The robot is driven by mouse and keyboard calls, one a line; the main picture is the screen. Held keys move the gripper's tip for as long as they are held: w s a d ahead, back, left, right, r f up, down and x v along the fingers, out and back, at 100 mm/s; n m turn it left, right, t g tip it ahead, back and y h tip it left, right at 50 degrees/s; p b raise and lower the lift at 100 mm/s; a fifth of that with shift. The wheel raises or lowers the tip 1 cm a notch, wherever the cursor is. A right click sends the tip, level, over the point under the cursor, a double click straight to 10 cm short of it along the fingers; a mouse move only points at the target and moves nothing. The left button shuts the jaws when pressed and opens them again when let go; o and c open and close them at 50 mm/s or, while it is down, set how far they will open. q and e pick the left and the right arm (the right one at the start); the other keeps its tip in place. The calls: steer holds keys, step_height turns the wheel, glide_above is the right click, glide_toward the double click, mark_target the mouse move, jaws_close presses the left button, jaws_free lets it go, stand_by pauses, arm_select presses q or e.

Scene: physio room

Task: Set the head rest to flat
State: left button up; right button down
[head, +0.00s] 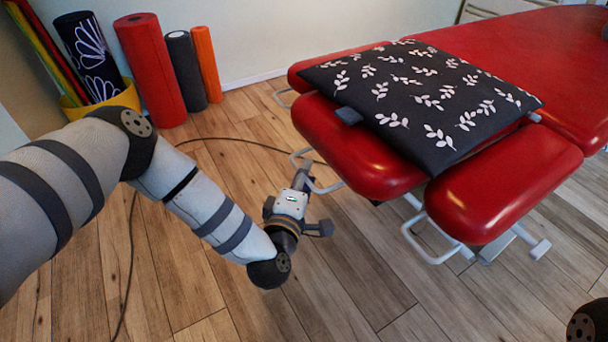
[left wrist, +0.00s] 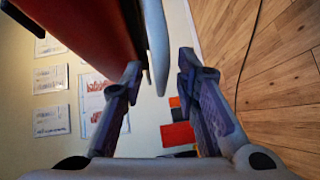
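The red padded head rest (head: 350,155) is at the near end of the treatment table (head: 545,40), between two side pads. A black cushion with white leaves (head: 420,90) lies over it and hides its joint to the table, so I cannot tell its exact angle. A pale metal handle (head: 327,188) sticks out under its near edge. My left gripper (head: 304,178) is beside this handle, below the pad. In the left wrist view, my left gripper (left wrist: 160,80) is open, with a pale bar (left wrist: 156,42) between or just beyond its fingers. Contact cannot be told. My right gripper is out of view.
The right side pad (head: 505,185) has its own pale handle (head: 432,250) below. A dark cable (head: 215,139) runs over the wooden floor. Rolled mats and foam rollers (head: 150,65) stand by the wall. The floor in front of the table is otherwise clear.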

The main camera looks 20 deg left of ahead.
arm_select(q)
steer(key=s+d+r, duration=0.1)
steer(key=s, duration=1)
steer(key=shift+s+d+r, duration=0.2)
steer(key=shift+s+d, duration=0.05)
steer(key=shift+s, duration=0.15)
